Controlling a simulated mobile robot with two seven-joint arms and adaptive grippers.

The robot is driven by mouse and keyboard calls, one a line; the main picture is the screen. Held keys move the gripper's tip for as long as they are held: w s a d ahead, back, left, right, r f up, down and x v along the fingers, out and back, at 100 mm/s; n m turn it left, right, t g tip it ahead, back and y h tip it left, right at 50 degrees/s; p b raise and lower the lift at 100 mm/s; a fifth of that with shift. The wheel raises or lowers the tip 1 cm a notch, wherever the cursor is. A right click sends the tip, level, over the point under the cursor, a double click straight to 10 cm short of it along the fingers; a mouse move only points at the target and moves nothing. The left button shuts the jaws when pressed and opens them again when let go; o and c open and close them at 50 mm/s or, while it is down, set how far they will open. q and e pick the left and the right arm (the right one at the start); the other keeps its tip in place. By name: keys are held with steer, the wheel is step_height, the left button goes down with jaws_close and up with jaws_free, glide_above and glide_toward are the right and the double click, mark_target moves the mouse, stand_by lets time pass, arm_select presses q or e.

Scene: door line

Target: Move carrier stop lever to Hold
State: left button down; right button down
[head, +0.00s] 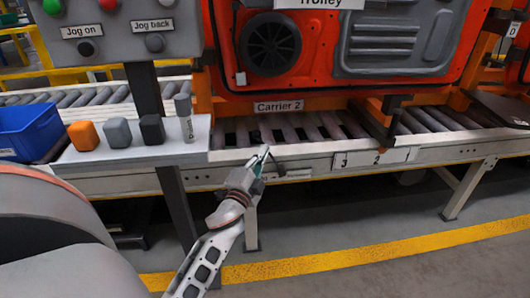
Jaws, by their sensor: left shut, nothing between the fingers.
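My left gripper (263,157) is shut and empty at the front edge of the roller conveyor, below the Carrier 2 label (278,106). A small dark piece (279,167) shows just right of its fingertips, in front of the conveyor's front rail. It may be the carrier stop lever, but it is too small to be sure, and I cannot tell whether the gripper touches it. No Hold marking can be read. My right gripper is not in view.
The orange door trolley (345,75) stands over the conveyor (420,125). A shelf (190,149) at left bears orange, grey and dark blocks and an upright cylinder. A blue bin (28,130) and a button panel (110,32) are left. The floor in front is clear.

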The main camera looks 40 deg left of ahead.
arm_select(q)
steer(key=shift+s+d+f, duration=0.15)
steer(key=shift+s, duration=0.2)
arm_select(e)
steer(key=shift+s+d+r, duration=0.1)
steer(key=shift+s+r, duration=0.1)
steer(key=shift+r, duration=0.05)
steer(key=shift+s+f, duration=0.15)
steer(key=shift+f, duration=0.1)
